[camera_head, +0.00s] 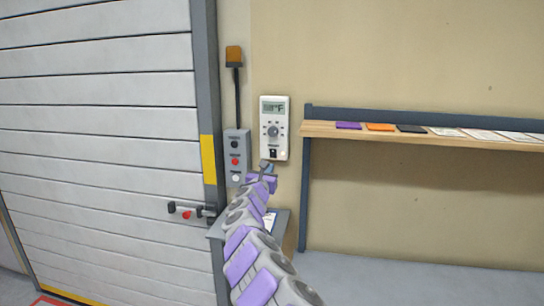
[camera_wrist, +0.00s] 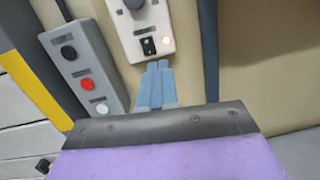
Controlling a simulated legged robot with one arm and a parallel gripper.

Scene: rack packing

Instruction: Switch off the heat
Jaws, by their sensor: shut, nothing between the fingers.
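A white thermostat (camera_head: 274,128) hangs on the beige wall, with a display at the top, a round dial (camera_head: 272,130) in the middle and a small black switch (camera_head: 273,153) at the bottom. The wrist view shows the switch (camera_wrist: 148,46) close up, with a lit, pinkish-white lamp (camera_wrist: 166,40) to its right. My gripper (camera_head: 267,165) is shut and empty, just below the thermostat's lower edge. In the wrist view its blue-grey fingertips (camera_wrist: 159,66) are together, right under the switch. I cannot tell whether they touch the thermostat.
A grey button box (camera_head: 236,158) with black, red and white buttons is left of the thermostat, under an amber beacon (camera_head: 234,57). A roller door (camera_head: 95,120) is further left. A wooden shelf (camera_head: 450,139) with flat items is on the right. A small stand is below my arm.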

